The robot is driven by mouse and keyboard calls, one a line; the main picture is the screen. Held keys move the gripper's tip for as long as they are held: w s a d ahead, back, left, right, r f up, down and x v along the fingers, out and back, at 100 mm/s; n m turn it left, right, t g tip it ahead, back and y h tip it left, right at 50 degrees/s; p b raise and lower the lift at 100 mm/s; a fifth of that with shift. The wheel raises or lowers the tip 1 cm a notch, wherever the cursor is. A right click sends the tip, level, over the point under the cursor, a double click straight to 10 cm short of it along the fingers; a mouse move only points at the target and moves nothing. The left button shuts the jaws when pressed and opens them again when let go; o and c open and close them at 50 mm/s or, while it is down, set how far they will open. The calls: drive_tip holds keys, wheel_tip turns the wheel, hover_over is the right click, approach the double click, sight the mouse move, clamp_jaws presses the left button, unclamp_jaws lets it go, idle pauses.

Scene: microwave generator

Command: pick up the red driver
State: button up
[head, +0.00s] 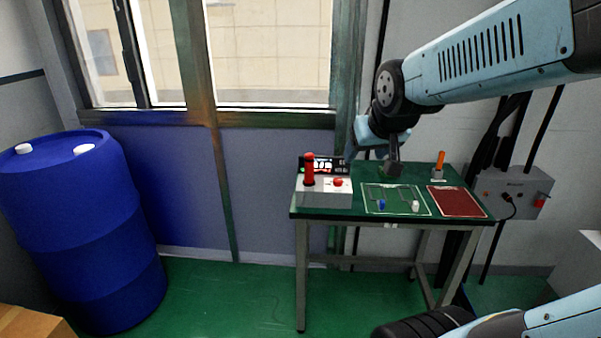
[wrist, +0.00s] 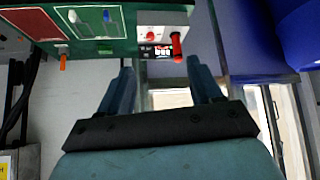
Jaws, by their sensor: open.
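The red driver (head: 309,170) stands upright on the left part of a white control box (head: 328,196), at the left end of the green table (head: 360,212). In the wrist view the red driver (wrist: 176,47) shows beyond my fingertips, toward the right finger. My gripper (head: 394,166) is above the back of the table, to the right of the driver and apart from it. In the wrist view my gripper (wrist: 162,74) is open, with nothing between its two fingers.
A red button (head: 338,182) sits beside the driver on the box. An orange-handled tool (head: 439,161) stands at the table's back right. A blue piece (head: 381,204) and a white piece (head: 415,205) are on the outlined panel, left of a red mat (head: 457,203). A blue barrel (head: 85,230) stands left.

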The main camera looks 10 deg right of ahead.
drive_tip(key=w+d+f+t, duration=0.1)
drive_tip(key=w+f+t, duration=0.1)
drive_tip(key=w, duration=0.4)
drive_tip(key=w+d+f+t, duration=0.1)
drive_tip(key=w+d+f, duration=0.15)
drive_tip(key=w, duration=0.45)
drive_tip(key=n+t+y, duration=0.2)
drive_tip(key=t, duration=0.2)
approach(312, 167)
drive_tip(key=s+d+r, duration=0.1)
drive_tip(key=d+r, duration=0.2)
drive_tip(key=d, duration=0.1)
wheel_tip(312, 167, down, 6)
drive_tip(key=a+n+t+y, duration=0.1)
drive_tip(key=t+y, duration=0.2)
drive_tip(key=y, duration=0.1)
drive_tip(key=x, duration=0.8)
drive_tip(key=shift+w+a+f, duration=0.1)
drive_tip(key=shift+f, duration=0.3)
drive_tip(key=x, duration=0.4)
drive_tip(key=shift+a+r, duration=0.25)
drive_tip(key=shift+a, duration=0.05)
drive_tip(key=shift+w+a, duration=0.15)
drive_tip(key=shift+w, duration=0.35)
